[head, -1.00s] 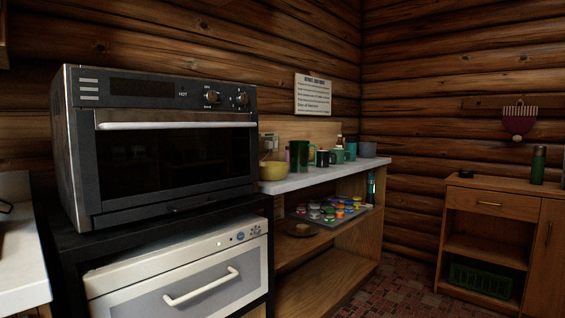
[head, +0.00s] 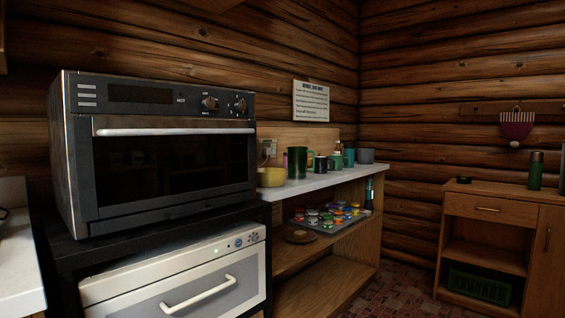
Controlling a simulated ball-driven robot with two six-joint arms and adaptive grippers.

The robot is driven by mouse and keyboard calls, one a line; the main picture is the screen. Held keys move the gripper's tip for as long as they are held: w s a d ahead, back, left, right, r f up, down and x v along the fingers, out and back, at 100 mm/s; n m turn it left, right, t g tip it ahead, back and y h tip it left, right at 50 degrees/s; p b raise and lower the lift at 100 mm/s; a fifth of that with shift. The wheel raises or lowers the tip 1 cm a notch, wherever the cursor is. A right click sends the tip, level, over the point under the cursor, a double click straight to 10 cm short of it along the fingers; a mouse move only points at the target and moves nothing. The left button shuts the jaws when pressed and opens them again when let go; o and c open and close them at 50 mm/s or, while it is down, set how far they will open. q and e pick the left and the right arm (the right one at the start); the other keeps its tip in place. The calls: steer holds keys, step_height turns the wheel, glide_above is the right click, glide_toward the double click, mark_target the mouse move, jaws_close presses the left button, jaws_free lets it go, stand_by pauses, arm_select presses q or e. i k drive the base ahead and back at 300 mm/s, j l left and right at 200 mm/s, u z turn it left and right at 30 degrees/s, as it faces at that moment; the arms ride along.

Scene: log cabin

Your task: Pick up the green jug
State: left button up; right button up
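A tall dark green vessel (head: 297,162), which looks like the green jug, stands upright on the white top of a wooden shelf unit (head: 318,184), right of the big oven. A smaller green mug (head: 336,161) stands farther along the same top. A yellow bowl (head: 271,177) is at the near left of the tall green vessel. Neither of my grippers shows in the head view.
A dark oven (head: 160,150) stands on a black stand at left, above a white appliance (head: 185,280). A tray of colourful items (head: 328,217) is on the shelf below the counter. A wooden cabinet (head: 490,240) stands at right, with tiled floor (head: 395,290) between.

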mark_target(298, 157)
steer(key=i+l+u, duration=0.15)
steer(key=i+l, duration=0.7)
steer(key=l, duration=0.1)
